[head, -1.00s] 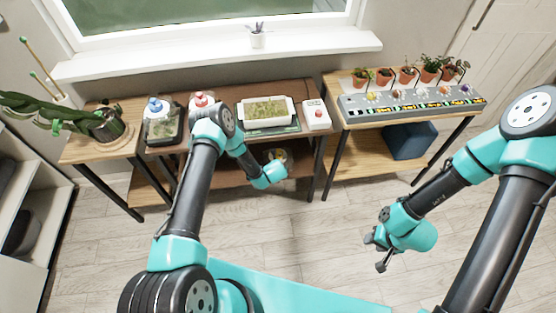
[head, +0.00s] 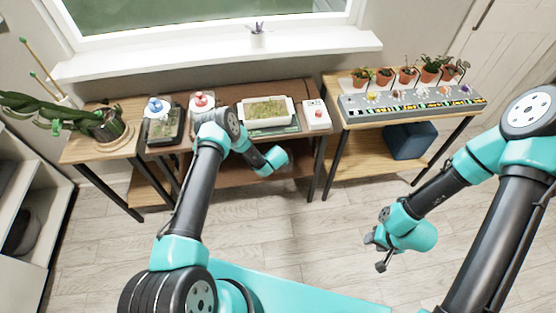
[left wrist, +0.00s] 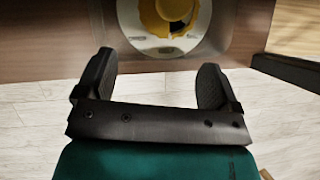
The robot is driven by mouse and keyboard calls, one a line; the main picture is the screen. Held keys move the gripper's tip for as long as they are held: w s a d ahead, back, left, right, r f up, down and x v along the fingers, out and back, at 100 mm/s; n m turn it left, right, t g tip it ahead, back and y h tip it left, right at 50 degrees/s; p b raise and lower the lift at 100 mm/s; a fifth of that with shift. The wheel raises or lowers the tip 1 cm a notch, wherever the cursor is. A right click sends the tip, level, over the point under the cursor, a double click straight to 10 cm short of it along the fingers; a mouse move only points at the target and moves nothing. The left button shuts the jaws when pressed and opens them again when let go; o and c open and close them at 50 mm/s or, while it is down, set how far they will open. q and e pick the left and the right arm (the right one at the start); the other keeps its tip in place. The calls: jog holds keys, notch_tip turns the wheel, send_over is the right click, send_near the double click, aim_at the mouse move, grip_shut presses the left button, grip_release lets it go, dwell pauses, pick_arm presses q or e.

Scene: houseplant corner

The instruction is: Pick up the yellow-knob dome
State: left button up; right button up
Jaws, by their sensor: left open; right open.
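The yellow-knob dome (left wrist: 168,12) shows at the top edge of the left wrist view, as a yellow knob and ring over a round whitish base, partly cut off. It is on the brown lower shelf (left wrist: 60,40). My left gripper (left wrist: 157,70) is open and empty, its two fingers pointing toward the dome, one to each side of it in the picture and short of the knob. In the head view my left arm hides the dome and its own fingers. My right gripper (head: 375,253) is open and empty above the floor, far from the dome.
A blue-knob item (head: 155,105) and a red-knob item (head: 203,100) stand on the tabletop, with a white planter tray (head: 268,112) and a white box with a red button (head: 317,116). A grey console (head: 412,101) stands right. The floor in front is clear.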

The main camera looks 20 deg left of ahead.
pick_arm(q)
jog(key=shift+w, duration=0.15)
jog(key=w, duration=0.2)
jog(key=w+a, duration=0.1)
jog(key=w, duration=0.1)
jog(key=shift+w+f, duration=0.15)
jog(key=shift+w, duration=0.15)
jog(key=shift+w+a+f, duration=0.15)
jog(key=shift+w+f, duration=0.05)
jog(key=shift+f, duration=0.2)
jog(key=shift+c, duration=0.2)
jog(key=c, duration=1.3)
jog(key=shift+o, duration=0.2)
jog(key=shift+r, duration=0.1)
